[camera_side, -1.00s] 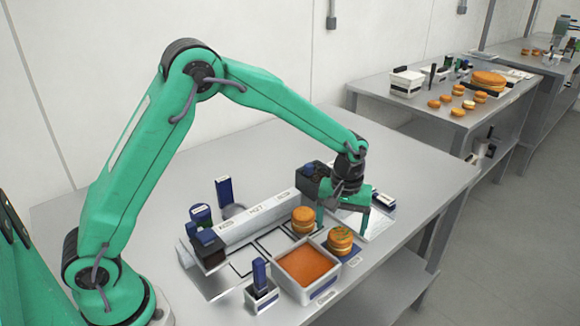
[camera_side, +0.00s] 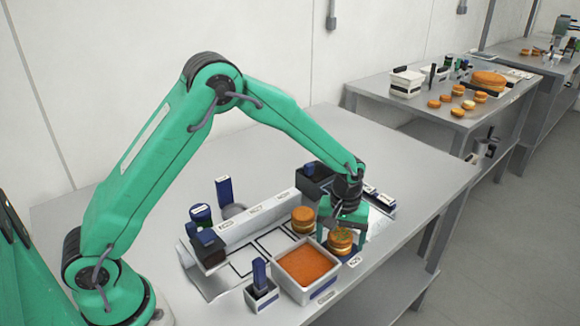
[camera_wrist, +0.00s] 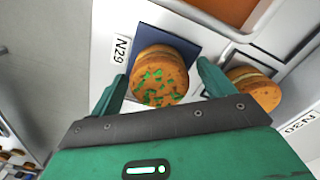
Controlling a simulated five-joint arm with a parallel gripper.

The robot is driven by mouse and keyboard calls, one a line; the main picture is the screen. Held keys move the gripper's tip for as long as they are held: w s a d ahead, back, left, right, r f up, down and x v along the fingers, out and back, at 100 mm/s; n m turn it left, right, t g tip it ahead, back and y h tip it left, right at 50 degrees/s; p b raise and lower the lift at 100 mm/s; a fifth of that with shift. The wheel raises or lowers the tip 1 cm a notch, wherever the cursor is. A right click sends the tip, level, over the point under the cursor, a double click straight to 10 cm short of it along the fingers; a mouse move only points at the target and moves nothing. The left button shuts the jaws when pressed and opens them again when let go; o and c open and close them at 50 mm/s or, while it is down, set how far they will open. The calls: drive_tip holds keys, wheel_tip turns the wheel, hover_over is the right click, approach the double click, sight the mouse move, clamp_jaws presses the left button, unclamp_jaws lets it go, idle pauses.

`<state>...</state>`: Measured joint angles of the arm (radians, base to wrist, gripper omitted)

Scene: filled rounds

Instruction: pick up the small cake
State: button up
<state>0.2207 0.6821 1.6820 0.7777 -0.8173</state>
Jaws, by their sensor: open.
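A small round layered cake with green flecks on top (camera_side: 341,241) sits on a dark blue square pad (camera_side: 352,259) beside the tray of orange filling. In the wrist view the same cake (camera_wrist: 158,80) is in the middle, on its pad (camera_wrist: 186,48) by the N29 label. A second, plain layered cake (camera_side: 303,219) stands behind and left of it; it shows at right in the wrist view (camera_wrist: 256,90). My gripper (camera_wrist: 162,73) is open, one finger on each side of the green-flecked cake. I cannot tell whether the fingers touch it.
The white tray of orange filling (camera_side: 326,280) stands close in front of the flecked cake. A small white holder with a blue-topped item (camera_side: 261,294) is left of the tray. A long labelled grey block (camera_side: 262,215) runs behind.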

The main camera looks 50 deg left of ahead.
sight(341, 233)
drive_tip(key=c, duration=0.8)
drive_tip(key=shift+o, duration=0.2)
drive_tip(key=shift+r, duration=0.1)
drive_tip(key=shift+r, duration=0.75)
wheel_tip(341, 233, up, 2)
drive_tip(key=shift+r, duration=0.1)
drive_tip(key=s+d+r, duration=0.7)
drive_tip(key=s+d, duration=0.1)
drive_tip(key=shift+d, duration=0.2)
